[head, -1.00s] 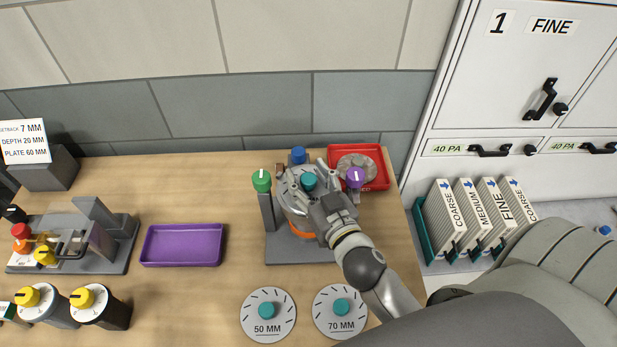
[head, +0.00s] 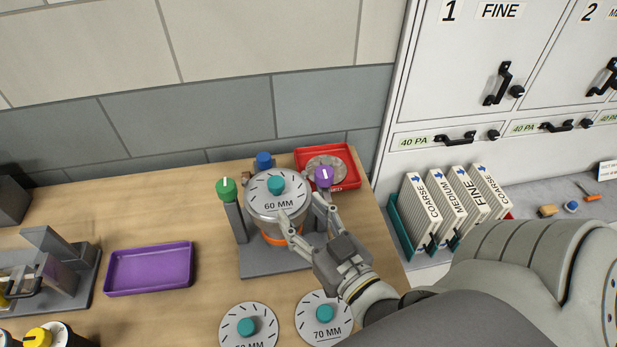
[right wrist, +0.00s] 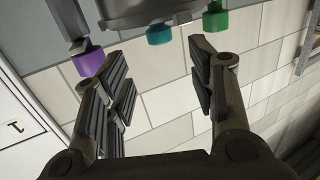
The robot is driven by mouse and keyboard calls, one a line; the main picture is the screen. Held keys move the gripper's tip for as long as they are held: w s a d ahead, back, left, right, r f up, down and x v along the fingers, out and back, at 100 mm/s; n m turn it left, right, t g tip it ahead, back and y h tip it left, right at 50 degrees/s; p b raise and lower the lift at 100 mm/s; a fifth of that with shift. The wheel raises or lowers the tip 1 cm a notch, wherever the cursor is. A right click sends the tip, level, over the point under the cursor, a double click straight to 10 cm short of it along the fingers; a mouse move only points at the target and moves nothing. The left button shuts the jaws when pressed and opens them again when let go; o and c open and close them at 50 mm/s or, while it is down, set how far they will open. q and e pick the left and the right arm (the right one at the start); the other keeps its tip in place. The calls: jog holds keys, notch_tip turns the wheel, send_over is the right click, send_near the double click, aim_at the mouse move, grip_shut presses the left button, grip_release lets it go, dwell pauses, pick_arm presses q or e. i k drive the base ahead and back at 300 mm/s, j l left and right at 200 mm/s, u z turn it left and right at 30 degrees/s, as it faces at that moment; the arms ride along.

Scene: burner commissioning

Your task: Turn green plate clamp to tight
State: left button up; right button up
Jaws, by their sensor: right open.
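The green plate clamp (head: 226,189) is a round green knob with a white mark, on a grey post left of the burner (head: 262,212). It also shows at the top of the right wrist view (right wrist: 214,20). The 60 MM plate (head: 258,192) with its teal knob (head: 275,185) lies on the burner. A purple knob (head: 324,177) and a blue knob (head: 264,160) stand around it. My right gripper (head: 304,210) is open and empty at the plate's front right, apart from the green clamp. My left gripper is out of view.
A red tray (head: 352,168) with a grey disc stands behind right, near the purple knob. A purple tray (head: 148,268) lies left. The 70 MM plate (head: 324,332) and another plate (head: 248,329) lie in front. Filters stand in a green rack (head: 401,232) at right.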

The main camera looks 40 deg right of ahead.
aim_at(226, 190)
jog(key=k+j, duration=0.1)
jog(key=k, duration=0.9)
